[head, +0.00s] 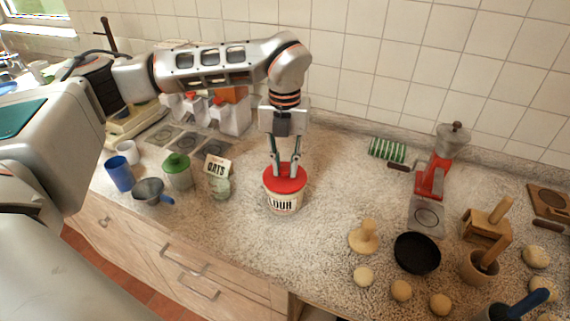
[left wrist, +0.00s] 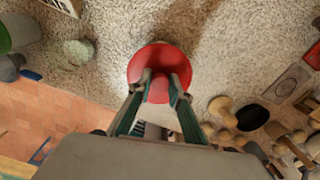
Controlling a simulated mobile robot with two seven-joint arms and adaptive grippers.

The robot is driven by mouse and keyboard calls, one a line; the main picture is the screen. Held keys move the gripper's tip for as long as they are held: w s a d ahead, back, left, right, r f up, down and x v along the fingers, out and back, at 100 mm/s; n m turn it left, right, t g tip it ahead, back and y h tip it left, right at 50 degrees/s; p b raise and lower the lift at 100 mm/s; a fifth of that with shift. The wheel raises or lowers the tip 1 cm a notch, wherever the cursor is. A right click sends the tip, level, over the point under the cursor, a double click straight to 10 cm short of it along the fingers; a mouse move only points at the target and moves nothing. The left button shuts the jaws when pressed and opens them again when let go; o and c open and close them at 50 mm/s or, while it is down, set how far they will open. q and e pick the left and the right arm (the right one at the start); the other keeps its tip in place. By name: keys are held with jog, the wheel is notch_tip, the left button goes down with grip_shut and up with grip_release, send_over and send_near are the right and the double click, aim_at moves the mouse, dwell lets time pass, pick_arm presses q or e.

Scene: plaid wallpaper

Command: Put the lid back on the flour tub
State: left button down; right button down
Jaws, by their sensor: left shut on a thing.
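The flour tub (head: 284,204), cream with dark lettering, stands upright on the speckled counter near the middle of the head view. The round red lid (head: 272,184) is level over its mouth and appears to touch the rim; I cannot tell whether it is fully seated. My left gripper (head: 285,170) points straight down and is shut on the lid's raised middle grip. In the left wrist view the lid (left wrist: 160,58) lies between and beyond the fingertips (left wrist: 160,86), and hides the tub below. My right gripper is not in either view.
Left of the tub stand an oats card (head: 218,166) with a pale jar (head: 220,188), a green-lidded jar (head: 178,172) and a blue cup (head: 119,174). Counter around the tub is clear.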

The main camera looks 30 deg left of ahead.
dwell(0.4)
pick_arm(q)
jog(key=c, duration=1.3)
grip_release()
jog(key=shift+r+p, duration=0.55)
jog(key=shift+r, duration=2.95)
